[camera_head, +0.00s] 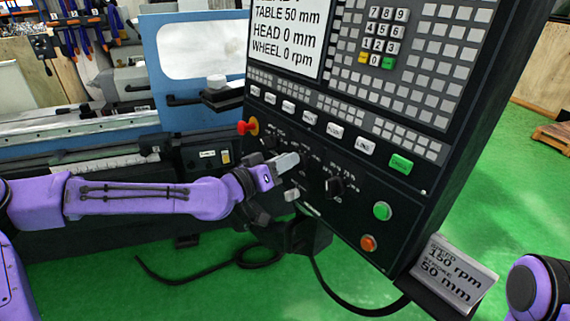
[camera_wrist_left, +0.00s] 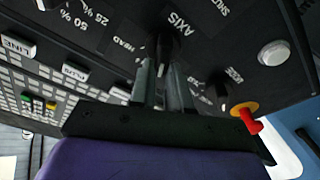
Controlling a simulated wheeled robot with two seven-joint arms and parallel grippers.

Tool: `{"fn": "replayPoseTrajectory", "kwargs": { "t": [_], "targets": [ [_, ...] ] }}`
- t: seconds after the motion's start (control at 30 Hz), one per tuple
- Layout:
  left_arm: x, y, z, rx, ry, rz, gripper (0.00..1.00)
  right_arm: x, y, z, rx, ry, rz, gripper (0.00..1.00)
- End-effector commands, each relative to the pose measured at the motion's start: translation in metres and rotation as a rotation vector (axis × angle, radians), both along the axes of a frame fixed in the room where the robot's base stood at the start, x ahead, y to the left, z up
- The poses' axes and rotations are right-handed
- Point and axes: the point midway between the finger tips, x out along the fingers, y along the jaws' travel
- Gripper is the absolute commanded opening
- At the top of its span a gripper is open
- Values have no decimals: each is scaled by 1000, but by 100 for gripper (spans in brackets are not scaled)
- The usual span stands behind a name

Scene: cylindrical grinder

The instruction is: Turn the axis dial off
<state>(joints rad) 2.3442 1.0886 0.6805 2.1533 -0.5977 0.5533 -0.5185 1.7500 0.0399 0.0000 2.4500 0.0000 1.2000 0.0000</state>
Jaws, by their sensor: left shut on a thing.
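The control panel (camera_head: 320,150) of the grinder stands tilted at the centre right of the head view. My left gripper (camera_head: 288,162) is at the panel's lower dial row, between two other black dials. In the left wrist view the black axis dial (camera_wrist_left: 163,44) sits beside the "AXIS" label, with a "HEAD" label to its left. The fingers of my left gripper (camera_wrist_left: 160,72) are closed around the dial from below in that view. In the head view the axis dial is hidden behind the gripper. My right gripper is out of view.
A red emergency knob (camera_head: 246,127) and a dial (camera_head: 268,142) lie left of my gripper, another dial (camera_head: 335,187) to the right. Green (camera_head: 382,211) and orange (camera_head: 369,243) buttons are lower right. A sign (camera_head: 453,274) reads 150 rpm, 50 mm.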

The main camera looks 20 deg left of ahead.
Motion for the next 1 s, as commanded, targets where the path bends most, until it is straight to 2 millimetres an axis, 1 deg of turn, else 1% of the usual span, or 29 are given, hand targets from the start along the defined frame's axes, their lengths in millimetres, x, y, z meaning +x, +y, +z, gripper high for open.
{"fn": "replayPoseTrajectory", "kwargs": {
  "t": [0.2, 0.4, 0.97, 1.0],
  "targets": [
    [0, 1, -2, -103, 71, 21, 0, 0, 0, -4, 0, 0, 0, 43],
    [0, 1, -3, -158, 109, 33, 0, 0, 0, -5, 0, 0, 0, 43],
    [0, 1, -3, -184, 127, 38, 0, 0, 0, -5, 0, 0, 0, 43],
    [0, 1, -3, -184, 128, 37, 30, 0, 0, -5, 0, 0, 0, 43]
  ]
}}
